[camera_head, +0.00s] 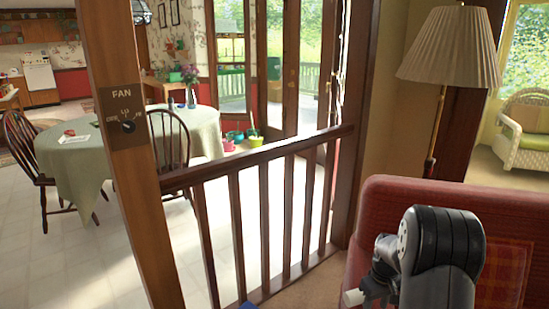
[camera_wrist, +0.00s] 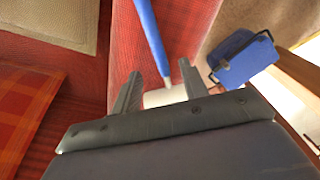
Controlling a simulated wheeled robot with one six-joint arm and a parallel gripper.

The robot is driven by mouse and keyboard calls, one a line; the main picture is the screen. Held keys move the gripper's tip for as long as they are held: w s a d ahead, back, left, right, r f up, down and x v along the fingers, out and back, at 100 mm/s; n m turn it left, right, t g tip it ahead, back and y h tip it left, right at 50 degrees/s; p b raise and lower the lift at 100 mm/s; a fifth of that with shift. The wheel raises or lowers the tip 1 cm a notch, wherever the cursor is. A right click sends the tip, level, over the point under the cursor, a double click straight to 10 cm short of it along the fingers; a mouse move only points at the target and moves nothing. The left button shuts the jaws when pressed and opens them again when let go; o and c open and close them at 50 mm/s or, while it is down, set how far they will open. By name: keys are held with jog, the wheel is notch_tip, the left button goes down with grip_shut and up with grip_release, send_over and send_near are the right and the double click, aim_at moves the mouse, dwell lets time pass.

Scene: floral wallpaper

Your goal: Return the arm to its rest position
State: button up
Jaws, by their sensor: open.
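My gripper (camera_wrist: 161,68) shows in the wrist view with its two dark fingers apart. No object is clearly gripped between them. Red upholstery (camera_wrist: 125,45) fills much of the view beyond the fingers. In the head view, my dark arm is folded at the lower right, in front of a red sofa (camera_head: 385,215). The gripper's fingers cannot be made out in that view.
A wooden railing (camera_head: 262,155) and a post with a fan switch (camera_head: 127,126) stand at centre and left. A floor lamp (camera_head: 450,50) rises behind the sofa. A plaid cushion (camera_head: 505,275) lies beside my arm. A clothed table (camera_head: 80,150) stands beyond the railing.

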notch_tip(320, 180, down, 4)
jog(key=shift+r, duration=1.75)
jog(key=shift+f, duration=0.1)
